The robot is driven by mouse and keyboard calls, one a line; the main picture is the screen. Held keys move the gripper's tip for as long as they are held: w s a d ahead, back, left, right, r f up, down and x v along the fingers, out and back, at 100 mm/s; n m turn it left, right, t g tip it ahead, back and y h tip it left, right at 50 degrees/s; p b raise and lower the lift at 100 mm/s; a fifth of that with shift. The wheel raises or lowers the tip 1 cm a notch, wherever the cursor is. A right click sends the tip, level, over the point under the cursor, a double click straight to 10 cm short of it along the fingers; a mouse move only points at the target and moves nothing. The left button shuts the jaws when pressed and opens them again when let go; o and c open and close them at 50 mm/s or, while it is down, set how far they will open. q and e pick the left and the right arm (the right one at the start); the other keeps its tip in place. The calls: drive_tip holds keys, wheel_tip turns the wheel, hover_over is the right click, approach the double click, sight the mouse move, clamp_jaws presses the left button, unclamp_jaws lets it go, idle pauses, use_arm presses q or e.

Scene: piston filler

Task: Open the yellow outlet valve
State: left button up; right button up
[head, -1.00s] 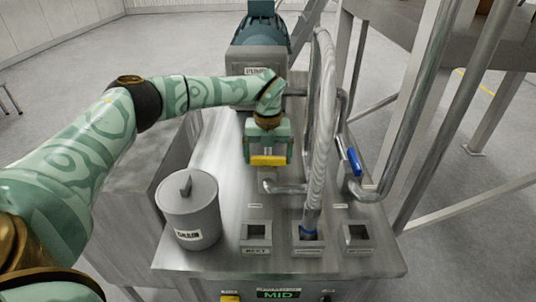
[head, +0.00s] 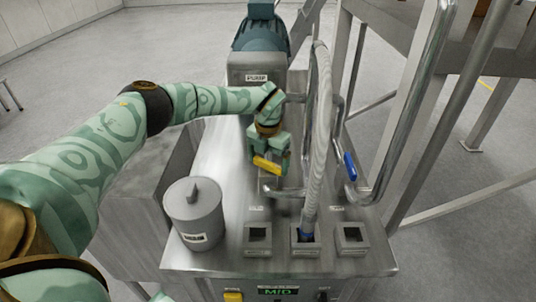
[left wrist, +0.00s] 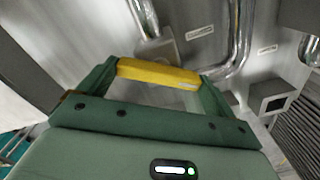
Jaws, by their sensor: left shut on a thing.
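The yellow outlet valve handle (head: 267,166) is a short yellow bar above the steel deck, behind the square sockets. It lies tilted in the head view, its right end lower than its left. My left gripper (head: 268,158) is shut on the handle from above. In the left wrist view the yellow handle (left wrist: 157,75) spans the gap between the green fingers of my left gripper (left wrist: 155,80). The fingers hide part of the valve body. My right gripper is not in view.
A ribbed hose (head: 319,130) rises just right of my left gripper into the middle socket. A blue-handled valve (head: 350,166) is on the right pipe. A lidded grey canister (head: 194,214) stands at left. The pump (head: 257,70) is behind.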

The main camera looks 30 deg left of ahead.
sight(268, 162)
use_arm(q)
drive_tip(key=m, duration=0.1)
drive_tip(key=m+p, duration=0.1)
drive_tip(key=shift+w+r+m, duration=0.1)
drive_tip(key=shift+r+m, duration=0.1)
drive_tip(key=shift+m, duration=0.2)
drive_tip(key=m+p, duration=0.1)
drive_tip(key=m, duration=0.1)
drive_tip(key=shift+m, duration=0.4)
drive_tip(key=m+p, duration=0.1)
drive_tip(key=m, duration=0.4)
drive_tip(key=shift+m, duration=0.6)
drive_tip(key=o, duration=0.7)
drive_tip(key=shift+f, duration=0.1)
wheel_tip(268, 162, up, 16)
drive_tip(key=b, duration=0.1)
